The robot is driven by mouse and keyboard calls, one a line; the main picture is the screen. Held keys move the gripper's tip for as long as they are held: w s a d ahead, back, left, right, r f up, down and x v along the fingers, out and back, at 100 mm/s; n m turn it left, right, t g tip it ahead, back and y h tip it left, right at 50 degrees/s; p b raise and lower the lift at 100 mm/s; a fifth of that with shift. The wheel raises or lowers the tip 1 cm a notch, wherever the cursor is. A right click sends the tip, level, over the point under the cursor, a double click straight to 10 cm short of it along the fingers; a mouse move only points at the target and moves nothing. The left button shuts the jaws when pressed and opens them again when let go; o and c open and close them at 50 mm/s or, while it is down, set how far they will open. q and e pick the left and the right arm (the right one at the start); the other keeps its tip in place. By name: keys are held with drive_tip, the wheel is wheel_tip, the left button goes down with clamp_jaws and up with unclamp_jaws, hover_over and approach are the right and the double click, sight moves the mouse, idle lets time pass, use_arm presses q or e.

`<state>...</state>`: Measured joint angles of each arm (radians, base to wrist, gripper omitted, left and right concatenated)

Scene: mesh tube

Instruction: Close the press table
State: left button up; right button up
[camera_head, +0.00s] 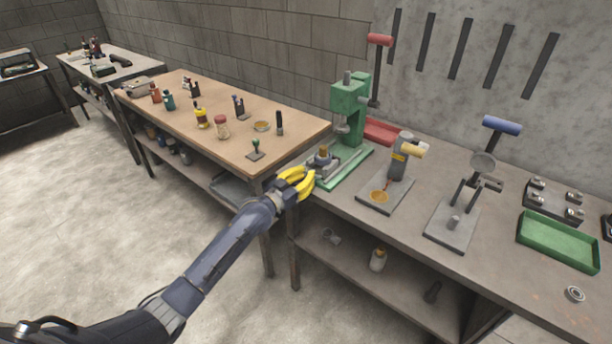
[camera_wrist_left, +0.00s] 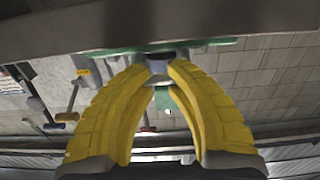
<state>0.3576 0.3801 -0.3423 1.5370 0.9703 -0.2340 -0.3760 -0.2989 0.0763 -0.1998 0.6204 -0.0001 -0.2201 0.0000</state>
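The green press (camera_head: 350,105) stands at the left end of the grey workbench, with a red-knobbed lever beside its column. Its green base (camera_head: 350,165) carries a grey sliding table (camera_head: 328,172) with a brass-coloured piece (camera_head: 323,155) above it. My left gripper (camera_head: 310,180), with yellow fingers, is at the front left end of this table. In the left wrist view, the fingers (camera_wrist_left: 158,68) converge with a small gap, and a pale grey part shows between their tips. I cannot tell whether they grip it. My right gripper is not in view.
A grey hand press (camera_head: 395,165) and a blue-handled press (camera_head: 465,195) stand to the right. A green tray (camera_head: 558,242) lies farther right. A wooden table (camera_head: 190,115) with bottles and stamps adjoins on the left. Open floor lies in front.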

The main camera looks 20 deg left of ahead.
use_arm(q)
drive_tip(key=o, duration=1)
drive_tip(key=shift+v, duration=6)
drive_tip(key=x, duration=1.3)
drive_tip(key=shift+w+d, duration=0.1)
drive_tip(key=shift+w, duration=0.2)
